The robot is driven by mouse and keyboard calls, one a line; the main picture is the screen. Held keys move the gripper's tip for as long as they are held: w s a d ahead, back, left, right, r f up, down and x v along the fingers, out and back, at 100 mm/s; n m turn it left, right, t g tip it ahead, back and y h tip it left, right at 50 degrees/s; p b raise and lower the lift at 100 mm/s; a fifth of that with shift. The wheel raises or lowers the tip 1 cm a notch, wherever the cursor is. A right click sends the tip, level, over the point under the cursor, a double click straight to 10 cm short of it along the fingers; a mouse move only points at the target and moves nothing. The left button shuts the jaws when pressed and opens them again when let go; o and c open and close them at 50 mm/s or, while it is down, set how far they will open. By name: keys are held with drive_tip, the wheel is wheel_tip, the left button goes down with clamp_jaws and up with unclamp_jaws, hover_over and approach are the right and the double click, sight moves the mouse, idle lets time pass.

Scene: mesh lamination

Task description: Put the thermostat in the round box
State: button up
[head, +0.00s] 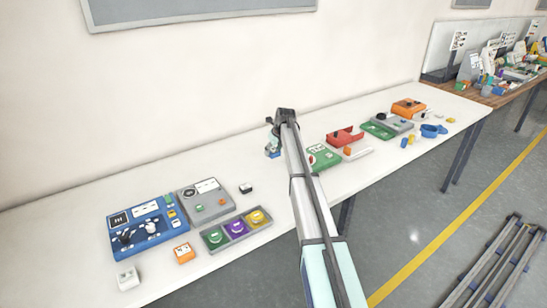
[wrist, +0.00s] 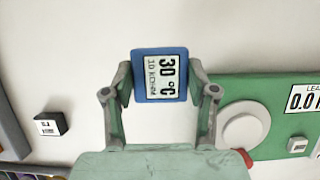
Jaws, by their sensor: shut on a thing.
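The thermostat (wrist: 160,75) is a small blue block with a white display reading 30 °C. In the wrist view it sits between the two fingers of my gripper (wrist: 160,84), which is shut on its sides. In the head view the thermostat (head: 273,154) shows small and blue below my gripper (head: 272,147), near the back of the white table. I cannot tell whether it touches the table. A rounded blue thing (head: 430,131) lies far right on the table; I cannot tell surely whether it is the round box.
A green panel (wrist: 280,95) with a white knob is close right of my gripper. A small black block (wrist: 50,123) lies to the left. Blue (head: 150,228) and grey (head: 206,202) panels and a three-cup tray (head: 237,232) stand front left. Red and orange devices stand right.

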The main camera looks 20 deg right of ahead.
sight(273, 164)
drive_tip(key=shift+f+p, duration=0.55)
drive_tip(key=shift+f, duration=1.8)
drive_tip(key=shift+f, duration=0.1)
drive_tip(key=o, duration=1.2)
drive_tip(key=b+v, duration=0.2)
drive_tip(key=v, duration=0.8)
drive_tip(key=shift+s+r+b, duration=0.1)
drive_tip(key=shift+r+b, duration=0.2)
drive_tip(key=shift+b, duration=0.05)
drive_tip(key=shift+o, duration=0.5)
drive_tip(key=shift+v, duration=0.8)
